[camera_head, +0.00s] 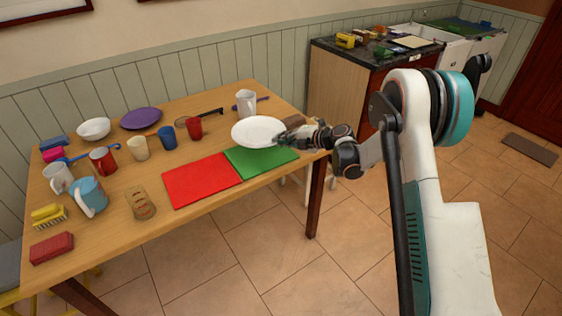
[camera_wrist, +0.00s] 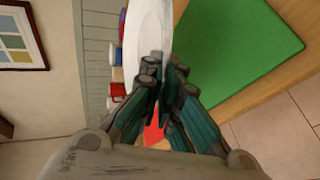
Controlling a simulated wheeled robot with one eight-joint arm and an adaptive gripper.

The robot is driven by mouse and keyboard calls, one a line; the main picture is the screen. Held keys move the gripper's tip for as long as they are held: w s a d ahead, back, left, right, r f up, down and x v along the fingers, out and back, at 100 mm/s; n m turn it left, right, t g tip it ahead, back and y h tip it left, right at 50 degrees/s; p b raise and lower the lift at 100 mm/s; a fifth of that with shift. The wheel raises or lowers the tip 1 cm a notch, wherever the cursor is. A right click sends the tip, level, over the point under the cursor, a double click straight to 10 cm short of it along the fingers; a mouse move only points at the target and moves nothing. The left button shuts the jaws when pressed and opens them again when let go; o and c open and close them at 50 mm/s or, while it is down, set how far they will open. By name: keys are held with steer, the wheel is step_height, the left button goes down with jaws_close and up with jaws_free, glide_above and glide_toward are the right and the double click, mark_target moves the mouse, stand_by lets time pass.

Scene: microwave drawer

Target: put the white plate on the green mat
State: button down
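The white plate (camera_head: 256,131) shows at the back edge of the green mat (camera_head: 262,160) in the head view and partly overlaps it in the picture. It lies roughly level; how high it is over the table is hard to tell. My gripper (camera_head: 284,138) is at the plate's right rim. In the wrist view my gripper (camera_wrist: 164,78) has its fingers closed together on the rim of the plate (camera_wrist: 148,30), which reaches away from the fingertips. The green mat also shows in the wrist view (camera_wrist: 248,50), to the right of the plate, with its surface bare there.
A red mat (camera_head: 202,180) lies left of the green one. A white mug (camera_head: 246,103) stands behind the plate, and a brown block (camera_head: 294,122) lies near the gripper. Several cups, a purple plate (camera_head: 141,118) and a white bowl (camera_head: 94,128) fill the table's left and back.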

mark_target(282, 162)
step_height(282, 162, down, 8)
steer(key=b, duration=0.2)
steer(key=shift+f+b, duration=0.25)
steer(key=shift+b, duration=0.1)
steer(key=shift+r, duration=0.1)
steer(key=c, duration=2.1)
jaws_free()
